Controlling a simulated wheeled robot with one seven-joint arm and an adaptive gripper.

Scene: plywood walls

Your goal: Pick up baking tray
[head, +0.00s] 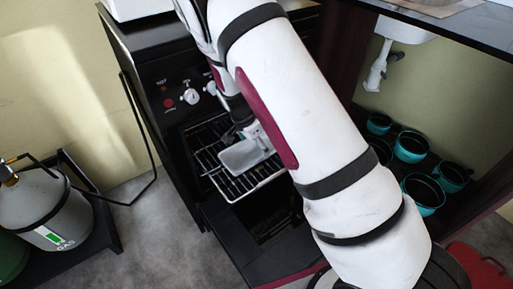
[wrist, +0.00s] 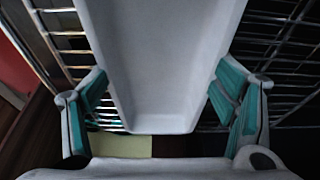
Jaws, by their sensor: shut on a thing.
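The baking tray (head: 240,156) is pale grey and shallow, over the wire rack in the open oven in the head view. In the wrist view the tray (wrist: 160,60) runs lengthwise between the fingers, its near end close to the palm. My gripper (wrist: 165,85) has a teal-padded finger on each side of the tray and is shut on it. In the head view my gripper (head: 257,134) is at the tray's right end, partly hidden by my arm. I cannot tell whether the tray touches the rack.
The wire rack (head: 262,180) sticks out of the black oven (head: 150,60), above its lowered door (head: 240,245). A gas cylinder (head: 42,210) stands at the left. Several teal pots (head: 411,146) stand under the counter at right. A red thing (head: 475,268) lies at lower right.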

